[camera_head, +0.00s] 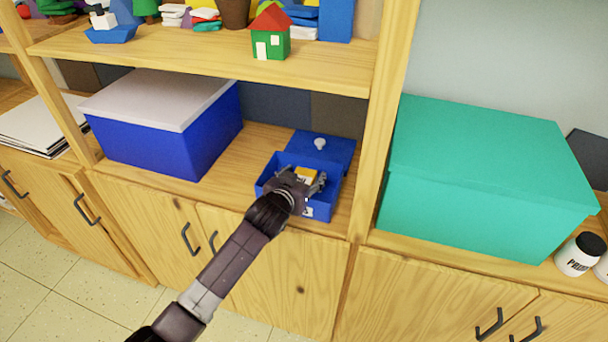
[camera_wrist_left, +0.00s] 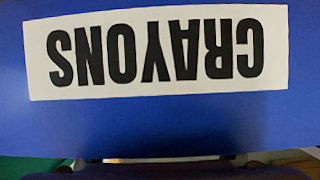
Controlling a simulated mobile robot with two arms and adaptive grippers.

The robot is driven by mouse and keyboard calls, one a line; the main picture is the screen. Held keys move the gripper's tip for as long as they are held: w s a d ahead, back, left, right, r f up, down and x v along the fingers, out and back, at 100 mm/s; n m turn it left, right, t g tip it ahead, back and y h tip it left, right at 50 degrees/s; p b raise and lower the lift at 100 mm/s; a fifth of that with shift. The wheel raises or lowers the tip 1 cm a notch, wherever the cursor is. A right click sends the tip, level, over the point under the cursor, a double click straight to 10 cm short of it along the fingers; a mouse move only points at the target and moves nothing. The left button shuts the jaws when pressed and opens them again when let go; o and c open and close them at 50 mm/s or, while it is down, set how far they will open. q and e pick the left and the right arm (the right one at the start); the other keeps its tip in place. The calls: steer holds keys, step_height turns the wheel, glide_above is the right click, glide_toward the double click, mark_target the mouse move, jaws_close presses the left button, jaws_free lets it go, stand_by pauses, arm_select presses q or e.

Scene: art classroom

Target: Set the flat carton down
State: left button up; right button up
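A small yellow and white flat carton (camera_head: 306,174) shows at the open blue box (camera_head: 331,198), just beyond my left gripper (camera_head: 304,181). My left gripper reaches over the box's front wall, its fingers apart on either side of the carton. I cannot tell whether they touch it, or whether the carton rests on anything. Most of the carton is hidden behind the gripper. In the left wrist view, a blue face with an upside-down "CRAYONS" label (camera_wrist_left: 155,52) fills the picture, and the fingers barely show at the lower edge. My right gripper is not in view.
A blue lid with a white knob (camera_head: 320,144) lies behind the open box. A blue box with a white lid (camera_head: 165,120) stands left on the same shelf. A wooden upright (camera_head: 382,130) and a large teal box (camera_head: 480,180) are to the right. Bare shelf (camera_head: 235,165) shows between the blue boxes.

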arm_select(q)
steer(key=shift+r, duration=0.1)
steer(key=v, duration=1.2)
stand_by(0.5)
